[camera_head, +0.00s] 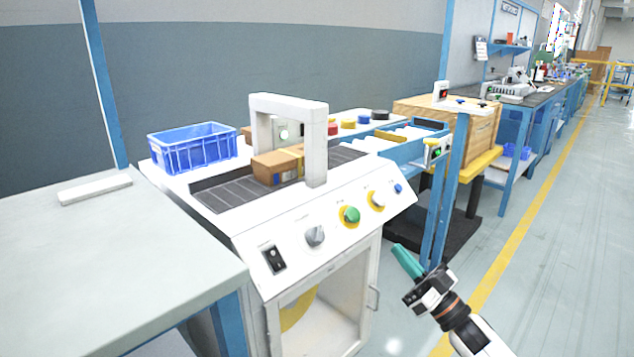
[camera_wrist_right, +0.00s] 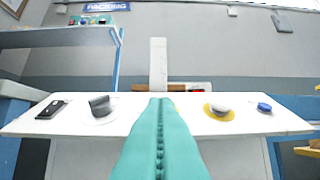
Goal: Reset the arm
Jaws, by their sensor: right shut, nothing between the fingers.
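My right gripper (camera_head: 407,262) is in the lower right of the head view, in front of the machine. Its teal fingers are shut together with nothing between them. In the right wrist view the shut fingers (camera_wrist_right: 160,140) point at the machine's control panel (camera_wrist_right: 125,125) and hide its middle. In the head view the sloped white panel (camera_head: 290,240) carries a black rocker switch (camera_head: 274,259), a grey knob (camera_head: 314,236), a green button (camera_head: 350,215), a white knob (camera_head: 377,199) and a small blue button (camera_head: 398,188). My left gripper is not in view.
A brown box (camera_head: 277,167) sits on the conveyor under the white arch (camera_head: 316,150). A blue crate (camera_head: 192,150) stands at the left. A blue post (camera_head: 447,190) rises behind my right gripper. A grey table (camera_head: 100,270) fills the lower left. Floor at right is open.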

